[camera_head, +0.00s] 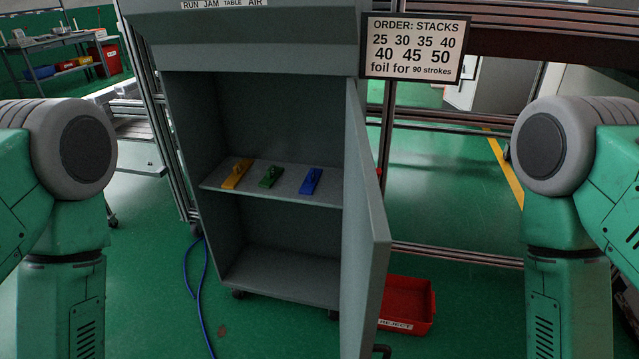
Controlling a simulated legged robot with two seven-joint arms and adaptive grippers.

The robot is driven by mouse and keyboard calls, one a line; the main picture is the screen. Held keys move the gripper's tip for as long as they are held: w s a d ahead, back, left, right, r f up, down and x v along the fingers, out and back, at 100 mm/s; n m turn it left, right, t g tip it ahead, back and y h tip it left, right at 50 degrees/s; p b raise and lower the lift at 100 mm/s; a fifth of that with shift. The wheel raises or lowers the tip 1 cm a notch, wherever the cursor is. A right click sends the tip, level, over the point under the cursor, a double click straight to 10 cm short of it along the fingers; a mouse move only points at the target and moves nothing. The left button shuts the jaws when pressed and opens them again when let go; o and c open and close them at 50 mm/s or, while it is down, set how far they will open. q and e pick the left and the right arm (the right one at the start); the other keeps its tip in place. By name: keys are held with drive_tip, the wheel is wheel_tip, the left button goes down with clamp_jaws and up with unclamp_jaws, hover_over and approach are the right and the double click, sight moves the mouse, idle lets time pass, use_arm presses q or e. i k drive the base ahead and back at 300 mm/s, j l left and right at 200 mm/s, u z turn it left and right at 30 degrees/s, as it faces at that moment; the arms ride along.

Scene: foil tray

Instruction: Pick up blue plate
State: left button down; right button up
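The blue plate (311,182) is a small narrow blue piece with a raised knob. It lies on the middle shelf (285,190) of an open grey cabinet, at the right of a row of three. A green plate (271,177) lies to its left, and a yellow plate (237,174) lies further left. The pieces are apart from each other. Both my arms hang at the left and right edges of the view, well apart from the cabinet. Neither of my grippers shows.
The cabinet door (366,215) stands open on the right, jutting towards me. A red reject bin (407,304) sits on the floor behind it. A blue hose (198,300) runs along the floor at left. An order sign (415,48) hangs upper right. The cabinet's lower compartment looks empty.

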sight(309, 186)
drive_tip(key=i+j+z, duration=0.15)
drive_tip(key=j+z, duration=0.25)
drive_tip(key=i+j+z, duration=0.15)
drive_tip(key=z, duration=0.25)
drive_tip(key=j+z, duration=0.75)
